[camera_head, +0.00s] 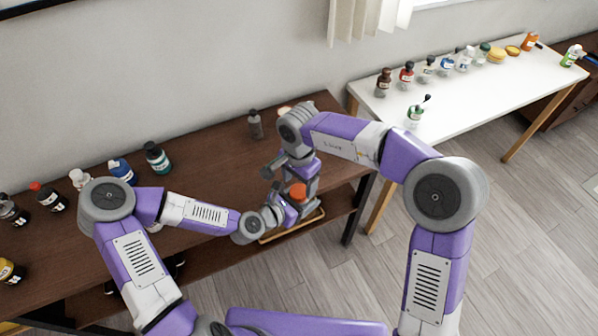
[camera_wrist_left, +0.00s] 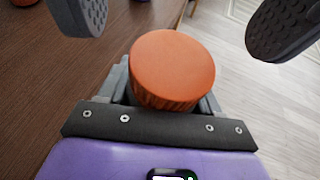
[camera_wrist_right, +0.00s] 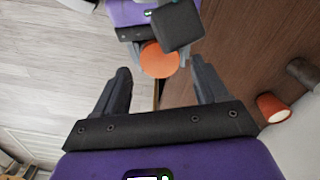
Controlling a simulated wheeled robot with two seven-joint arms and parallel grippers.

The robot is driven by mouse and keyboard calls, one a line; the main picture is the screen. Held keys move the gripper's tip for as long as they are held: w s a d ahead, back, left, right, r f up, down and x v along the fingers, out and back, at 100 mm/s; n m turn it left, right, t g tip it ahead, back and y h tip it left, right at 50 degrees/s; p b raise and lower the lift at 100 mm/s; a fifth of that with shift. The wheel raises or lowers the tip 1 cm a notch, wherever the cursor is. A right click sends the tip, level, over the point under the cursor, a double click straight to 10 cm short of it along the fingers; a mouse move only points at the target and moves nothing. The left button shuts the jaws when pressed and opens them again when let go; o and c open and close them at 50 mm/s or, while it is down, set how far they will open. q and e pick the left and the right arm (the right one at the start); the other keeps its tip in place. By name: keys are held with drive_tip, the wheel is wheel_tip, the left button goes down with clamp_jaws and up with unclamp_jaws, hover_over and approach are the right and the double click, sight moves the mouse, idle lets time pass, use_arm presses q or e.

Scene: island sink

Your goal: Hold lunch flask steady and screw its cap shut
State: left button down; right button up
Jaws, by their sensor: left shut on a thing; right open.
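The orange screw cap (camera_head: 298,191) shows between my two grippers near the front edge of the brown table. In the left wrist view the cap (camera_wrist_left: 172,68) is seen from above, with my left gripper's grey fingers close on both sides. My left gripper (camera_head: 286,211) is shut on the lunch flask, whose body is mostly hidden under the cap. My right gripper (camera_head: 289,178) is open above the cap. In the right wrist view the cap (camera_wrist_right: 160,60) lies between and beyond its spread fingers, apart from them. I cannot tell whether the cap is seated tight.
Several bottles, including a dark green one (camera_head: 156,157), stand along the back of the brown table (camera_head: 210,150). A grey-brown bottle (camera_head: 255,124) stands behind my grippers. A yellowish tray edge (camera_head: 293,230) shows below them. A white table (camera_head: 470,100) with several bottles stands right.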

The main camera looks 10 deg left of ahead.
sight(299, 202)
drive_tip(key=shift+f, duration=1.5)
drive_tip(key=c, duration=1.1)
drive_tip(key=m, duration=0.3)
drive_tip(key=o, duration=1.2)
drive_tip(key=shift+c, duration=0.2)
drive_tip(key=shift+r, duration=0.1)
